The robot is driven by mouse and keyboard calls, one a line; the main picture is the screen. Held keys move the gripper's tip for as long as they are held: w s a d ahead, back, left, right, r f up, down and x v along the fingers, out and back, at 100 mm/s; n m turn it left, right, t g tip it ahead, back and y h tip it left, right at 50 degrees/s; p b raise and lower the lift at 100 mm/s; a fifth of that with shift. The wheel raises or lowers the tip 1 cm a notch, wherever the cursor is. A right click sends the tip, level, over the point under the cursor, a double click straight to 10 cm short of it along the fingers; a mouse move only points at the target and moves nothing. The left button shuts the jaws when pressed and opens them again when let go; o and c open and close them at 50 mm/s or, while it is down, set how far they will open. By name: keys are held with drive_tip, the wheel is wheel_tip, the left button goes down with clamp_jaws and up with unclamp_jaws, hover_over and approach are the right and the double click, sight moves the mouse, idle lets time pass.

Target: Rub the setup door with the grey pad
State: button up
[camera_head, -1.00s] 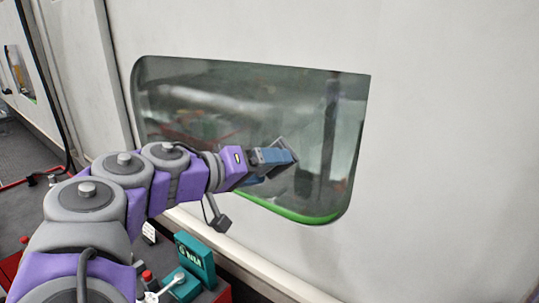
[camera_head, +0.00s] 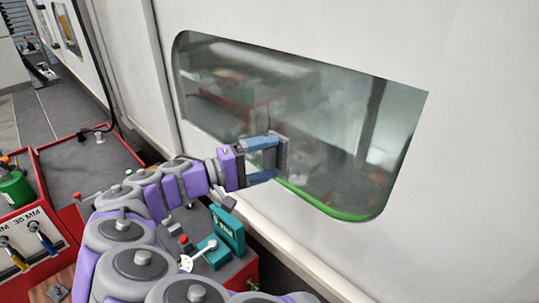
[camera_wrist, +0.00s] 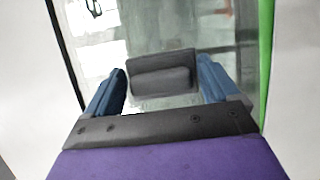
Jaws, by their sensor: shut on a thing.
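The setup door (camera_head: 330,135) is a white panel with a dark glass window edged in green at the bottom. My gripper (camera_head: 268,158) is in front of the lower left-middle of this window. Its blue fingers are shut on the grey pad (camera_head: 284,154), a flat dark plate facing the glass. In the wrist view the pad (camera_wrist: 162,72) sits between the two blue fingertips (camera_wrist: 162,88), with the glass (camera_wrist: 95,40) behind it and the green edge (camera_wrist: 265,60) at right. The pad is at or very near the glass; contact cannot be told.
A red-edged cart (camera_head: 85,165) with a dark top stands at the left, with a green bottle (camera_head: 14,188) and hand tools beside it. A teal box (camera_head: 227,231) and a small lever sit below my arm. Grey floor (camera_head: 55,110) shows at the far left.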

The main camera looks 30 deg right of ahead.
sight(283, 151)
drive_tip(key=d, duration=0.2)
drive_tip(key=w+d, duration=0.1)
drive_tip(key=d, duration=0.2)
drive_tip(key=shift+w+p, duration=0.15)
drive_tip(key=shift+p, duration=0.15)
drive_tip(key=shift+w+d, duration=0.2)
drive_tip(key=shift+d, duration=0.25)
drive_tip(key=shift+a, duration=0.1)
drive_tip(key=shift+a, duration=0.15)
drive_tip(key=shift+d, duration=0.3)
drive_tip(key=shift+w+d, duration=0.2)
drive_tip(key=shift+d, duration=0.25)
drive_tip(key=shift+w+d, duration=0.2)
drive_tip(key=shift+d, duration=0.25)
drive_tip(key=shift+s+d+b, duration=0.3)
drive_tip(key=shift+s, duration=0.6)
drive_tip(key=shift+s+d+b, duration=0.25)
drive_tip(key=shift+s, duration=0.8)
